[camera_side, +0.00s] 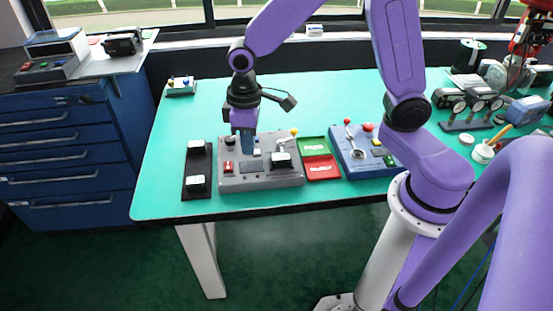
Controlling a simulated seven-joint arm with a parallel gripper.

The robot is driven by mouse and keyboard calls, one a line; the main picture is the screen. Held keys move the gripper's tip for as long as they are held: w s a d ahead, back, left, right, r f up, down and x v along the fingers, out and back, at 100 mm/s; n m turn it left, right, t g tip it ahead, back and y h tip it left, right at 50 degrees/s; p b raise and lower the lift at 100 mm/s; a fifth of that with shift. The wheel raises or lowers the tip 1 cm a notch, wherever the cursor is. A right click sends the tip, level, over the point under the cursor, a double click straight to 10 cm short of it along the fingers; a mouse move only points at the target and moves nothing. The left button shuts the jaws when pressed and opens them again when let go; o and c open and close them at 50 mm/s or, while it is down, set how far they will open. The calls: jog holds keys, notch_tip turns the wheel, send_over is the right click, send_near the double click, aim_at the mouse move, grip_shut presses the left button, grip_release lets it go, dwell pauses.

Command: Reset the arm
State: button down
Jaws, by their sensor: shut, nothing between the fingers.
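My gripper (246,148) points down over the grey control box (262,179) on the teal table (335,97). It is shut and empty. Its tip is at or just above the box's top, between a red button (230,167) on the left and a dark knob block (282,160) on the right. I cannot tell whether it touches the box. Part of the box's back is hidden behind it.
A black strip with white-topped blocks (197,182) lies left of the box. Green (315,147) and red (323,168) trays lie to its right, then a blue box (363,158) with a lever. Gauges (470,112) stand at the far right. The table's back middle is clear.

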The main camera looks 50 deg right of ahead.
jog(key=s+d+r+n, duration=0.2)
jog(key=s+d+n, duration=0.1)
jog(key=s, duration=0.7)
jog(key=s+d+r+n, duration=0.2)
jog(key=s+d+r, duration=0.1)
jog(key=s, duration=0.8)
jog(key=shift+s+d+r+n, duration=0.15)
jog(key=shift+d+r+n, duration=0.1)
jog(key=shift+n, duration=0.15)
jog(key=w+a+f+m, duration=0.1)
jog(key=w+a, duration=0.2)
jog(key=w, duration=0.6)
jog(key=w+a+m, duration=0.1)
jog(key=w+a, duration=0.2)
jog(key=w, duration=0.7)
jog(key=w+d+f, duration=0.2)
jog(key=w+f, duration=0.1)
jog(key=w, duration=0.5)
jog(key=w+d+f+m, duration=0.1)
jog(key=w+d+f, duration=0.2)
jog(key=w, duration=0.5)
jog(key=shift+w+m, duration=0.3)
jog(key=shift+w, duration=0.05)
